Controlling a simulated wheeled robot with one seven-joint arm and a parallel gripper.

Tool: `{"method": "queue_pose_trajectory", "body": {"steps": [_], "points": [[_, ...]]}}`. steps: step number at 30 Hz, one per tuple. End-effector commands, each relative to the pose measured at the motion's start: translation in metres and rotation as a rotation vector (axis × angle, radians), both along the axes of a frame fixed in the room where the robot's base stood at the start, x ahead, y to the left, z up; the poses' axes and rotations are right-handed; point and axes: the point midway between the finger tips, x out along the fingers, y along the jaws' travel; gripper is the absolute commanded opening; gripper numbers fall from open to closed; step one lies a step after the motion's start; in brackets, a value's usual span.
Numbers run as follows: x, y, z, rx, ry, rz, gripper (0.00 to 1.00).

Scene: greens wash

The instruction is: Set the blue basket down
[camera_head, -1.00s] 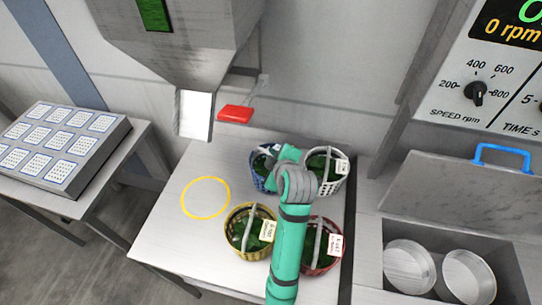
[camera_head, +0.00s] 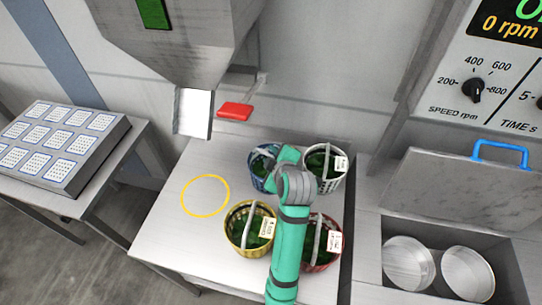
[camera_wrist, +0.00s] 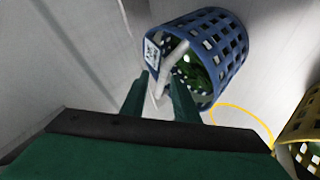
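The blue basket (camera_head: 261,168) stands at the back of the steel table, left of the white basket (camera_head: 325,168), partly hidden by my arm. Greens are inside it. It also shows in the wrist view (camera_wrist: 222,45), with its grey handle and a white tag towards me. My gripper (camera_wrist: 160,80) is at this handle, one green finger on each side of it. I cannot tell whether the fingers press on the handle.
A yellow basket (camera_head: 234,229) and a red basket (camera_head: 334,245) stand in front on the table. A yellow ring (camera_head: 183,190) marks an empty spot at left. A red paddle (camera_head: 235,111) and a metal chute (camera_head: 192,112) hang above the back. A sink unit (camera_head: 440,235) is at right.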

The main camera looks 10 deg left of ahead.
Motion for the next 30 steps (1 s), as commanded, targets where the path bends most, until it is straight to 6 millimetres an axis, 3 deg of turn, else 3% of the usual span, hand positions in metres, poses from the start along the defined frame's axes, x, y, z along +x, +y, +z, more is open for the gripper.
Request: {"method": "queue_pose_trajectory", "body": {"steps": [15, 21, 30], "points": [[-0.067, -0.038, 0.053, 0.0, -0.002, -0.002, 0.28], [-0.079, -0.045, 0.063, -0.001, 0.0, -0.001, 0.28], [-0.081, -0.045, 0.064, -0.001, 0.0, -0.001, 0.28]]}}
